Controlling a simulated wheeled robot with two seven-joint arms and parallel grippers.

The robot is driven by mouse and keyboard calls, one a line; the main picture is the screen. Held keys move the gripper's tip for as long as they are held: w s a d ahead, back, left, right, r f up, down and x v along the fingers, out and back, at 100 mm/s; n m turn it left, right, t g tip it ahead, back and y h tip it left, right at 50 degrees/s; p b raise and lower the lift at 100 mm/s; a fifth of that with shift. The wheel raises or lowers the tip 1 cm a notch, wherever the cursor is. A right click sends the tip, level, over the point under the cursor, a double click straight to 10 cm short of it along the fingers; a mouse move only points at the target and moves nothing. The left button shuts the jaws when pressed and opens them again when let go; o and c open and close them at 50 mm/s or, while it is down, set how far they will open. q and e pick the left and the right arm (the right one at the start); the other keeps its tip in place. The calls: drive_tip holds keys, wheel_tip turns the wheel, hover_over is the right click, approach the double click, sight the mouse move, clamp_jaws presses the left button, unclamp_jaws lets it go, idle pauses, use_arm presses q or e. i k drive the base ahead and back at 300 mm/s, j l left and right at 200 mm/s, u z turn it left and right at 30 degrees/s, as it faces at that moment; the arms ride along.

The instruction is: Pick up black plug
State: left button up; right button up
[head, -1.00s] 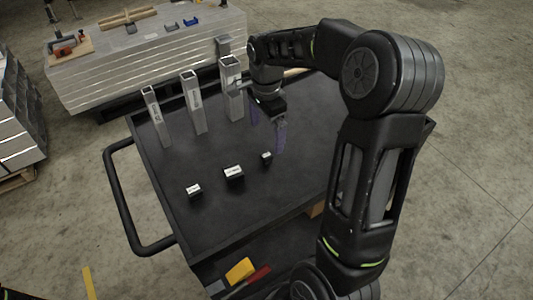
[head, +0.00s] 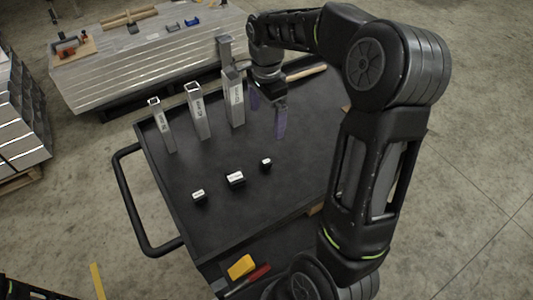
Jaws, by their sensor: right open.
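Three small black plugs with white labels sit on the black cart top: a left plug (head: 199,196), a middle plug (head: 235,180) and a right, smaller plug (head: 266,165). My right gripper (head: 267,119) is open and empty, pointing down with purple-blue fingers. It hangs over the cart behind the right plug and beside the tallest tube, apart from all the plugs. My left gripper does not show.
Three upright square metal tubes stand along the cart's back left: a left tube (head: 162,127), a middle tube (head: 197,112) and a right tube (head: 235,100). A cart handle (head: 127,205) juts left. A yellow item (head: 241,266) lies on the lower shelf.

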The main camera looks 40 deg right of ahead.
sight(266, 163)
drive_tip(key=k, duration=1)
